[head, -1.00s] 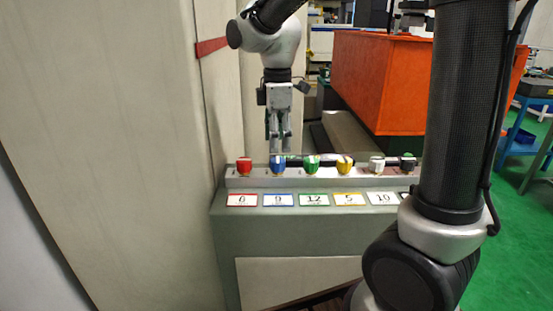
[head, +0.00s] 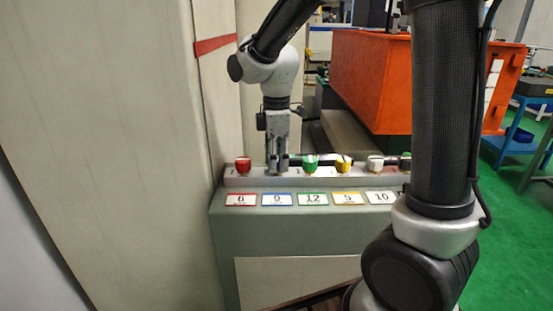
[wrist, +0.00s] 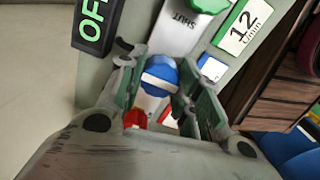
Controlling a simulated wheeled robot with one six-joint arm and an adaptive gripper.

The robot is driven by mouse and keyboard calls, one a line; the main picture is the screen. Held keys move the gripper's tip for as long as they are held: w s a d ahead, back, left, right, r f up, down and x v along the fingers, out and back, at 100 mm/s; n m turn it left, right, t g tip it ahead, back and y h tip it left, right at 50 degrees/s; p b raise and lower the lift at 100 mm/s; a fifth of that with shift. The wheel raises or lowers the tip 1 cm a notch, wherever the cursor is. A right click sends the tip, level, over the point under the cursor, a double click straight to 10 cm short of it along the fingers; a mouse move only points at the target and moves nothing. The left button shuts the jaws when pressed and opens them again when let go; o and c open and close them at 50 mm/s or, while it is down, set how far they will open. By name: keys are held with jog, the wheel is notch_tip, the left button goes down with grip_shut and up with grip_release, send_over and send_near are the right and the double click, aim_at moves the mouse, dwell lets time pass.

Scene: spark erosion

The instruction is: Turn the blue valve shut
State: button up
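The blue valve (wrist: 160,77) is a round blue knob with a white stripe across it, seen in the wrist view. My gripper (wrist: 165,85) has its two fingers apart, one on each side of the knob. I cannot tell whether either finger touches it. In the head view my gripper (head: 277,168) points straight down on the panel (head: 225,183) and hides the blue valve. A blue-edged label (head: 277,199) reading 9 lies in front of it. The word SHUT (wrist: 184,25) is printed on the panel beside the green valve.
The red valve (head: 243,164) is close on the left and the green valve (head: 311,165) close on the right. A yellow valve (head: 343,165) and a white valve (head: 375,163) stand further right. A pale wall (head: 120,130) rises left; an orange bin (head: 370,80) stands behind.

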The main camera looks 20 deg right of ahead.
jog(key=shift+m, duration=0.4)
jog(key=m, duration=0.8)
jog(key=shift+m, duration=0.3)
jog(key=m, duration=0.4)
jog(key=shift+m, duration=2.2)
jog(key=o, duration=1.1)
jog(key=shift+c, duration=0.2)
jog(key=shift+r, duration=0.15)
